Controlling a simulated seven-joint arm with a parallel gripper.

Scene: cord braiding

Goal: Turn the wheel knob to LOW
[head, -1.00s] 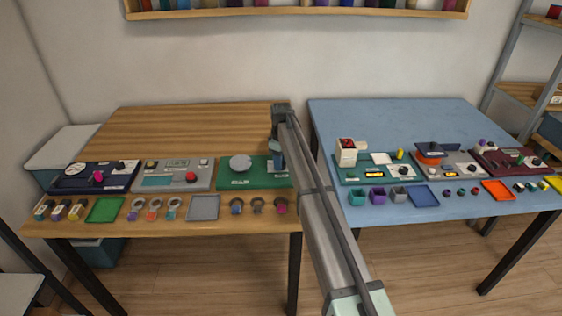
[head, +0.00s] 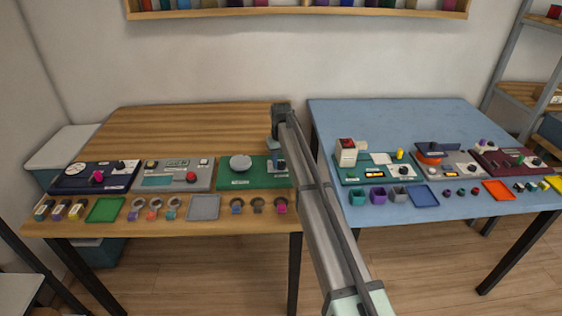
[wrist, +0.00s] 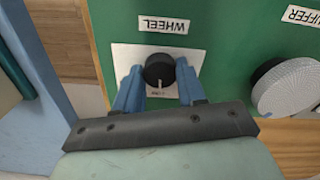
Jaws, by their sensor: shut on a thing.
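The wheel knob (wrist: 159,72) is a small black round knob with a pale pointer line, on a white plate (wrist: 122,58) under the label WHEEL (wrist: 164,25). In the wrist view its pointer line faces the bottom of the picture, towards small print partly hidden by my gripper. My gripper (wrist: 157,80) has blue fingers, one on each side of the knob, shut on it. In the head view my gripper (head: 279,162) is over the right end of the green panel (head: 235,180), and the knob is hard to make out there.
A grey ribbed disc (wrist: 288,88) sits beside the knob on the same panel; it also shows in the head view (head: 240,162). Several coloured rings lie in front of the panel. A blue table (head: 400,120) with more panels stands to the right.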

